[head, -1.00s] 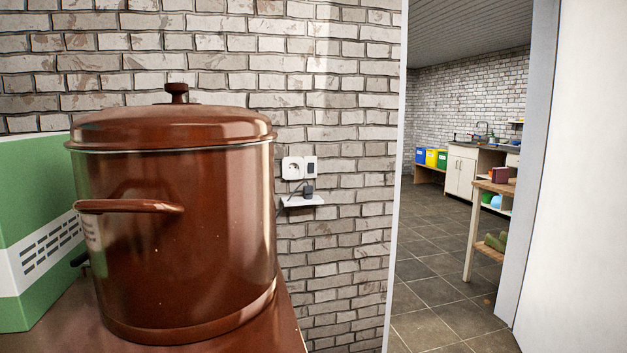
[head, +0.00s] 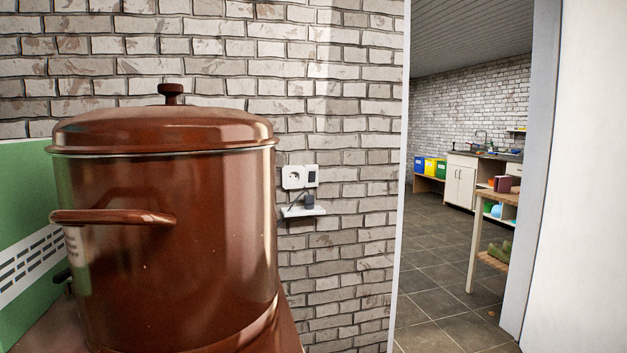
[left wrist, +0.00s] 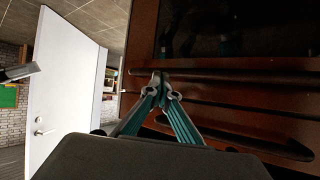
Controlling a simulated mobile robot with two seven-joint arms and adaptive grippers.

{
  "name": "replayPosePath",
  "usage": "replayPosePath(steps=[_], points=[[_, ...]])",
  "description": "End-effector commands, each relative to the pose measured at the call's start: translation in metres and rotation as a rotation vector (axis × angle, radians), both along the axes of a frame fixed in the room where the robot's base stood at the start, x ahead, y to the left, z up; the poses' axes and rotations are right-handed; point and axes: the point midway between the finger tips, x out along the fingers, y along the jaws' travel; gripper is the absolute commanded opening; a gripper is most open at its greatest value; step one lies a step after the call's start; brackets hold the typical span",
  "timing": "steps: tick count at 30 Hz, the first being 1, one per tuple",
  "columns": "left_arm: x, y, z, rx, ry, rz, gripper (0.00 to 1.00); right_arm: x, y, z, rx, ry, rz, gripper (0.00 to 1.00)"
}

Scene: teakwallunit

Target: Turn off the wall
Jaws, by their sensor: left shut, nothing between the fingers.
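A white wall unit (head: 294,178) is on the brick wall, just right of a big brown pot in the head view. Its left part is a round socket. Its right part is a small dark rocker switch (head: 312,177); its position is too small to tell. My left gripper (left wrist: 160,78) shows only in the left wrist view. Its fingers meet at the tips, shut and empty, in front of a dark reddish-brown wooden furniture piece (left wrist: 230,92). The wall unit is not in that view. My right gripper is in neither view.
The brown lidded pot (head: 165,240) stands close in front, beside a green and white box (head: 22,210). A small white shelf (head: 303,212) with a dark plug-like item sits below the unit. A doorway at right opens to a tiled floor (head: 440,275). A white door (left wrist: 75,95) stands open.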

Motion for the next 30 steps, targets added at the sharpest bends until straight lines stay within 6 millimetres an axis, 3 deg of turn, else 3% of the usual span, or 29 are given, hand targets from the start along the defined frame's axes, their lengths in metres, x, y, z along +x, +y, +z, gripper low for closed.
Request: replayPosePath(steps=[1,9,21,30], points=[[0.008,0.002,0.019,0.004,-0.033,0.002,0.00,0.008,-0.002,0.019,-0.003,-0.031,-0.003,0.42],[0.012,0.014,0.058,0.035,-0.049,0.018,0.00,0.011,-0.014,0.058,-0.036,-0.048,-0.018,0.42],[-0.022,0.033,0.046,0.065,0.066,0.041,0.00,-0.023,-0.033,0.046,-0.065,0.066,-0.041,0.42],[-0.027,0.034,0.039,0.067,0.079,0.043,0.00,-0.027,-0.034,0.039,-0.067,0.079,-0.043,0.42]])
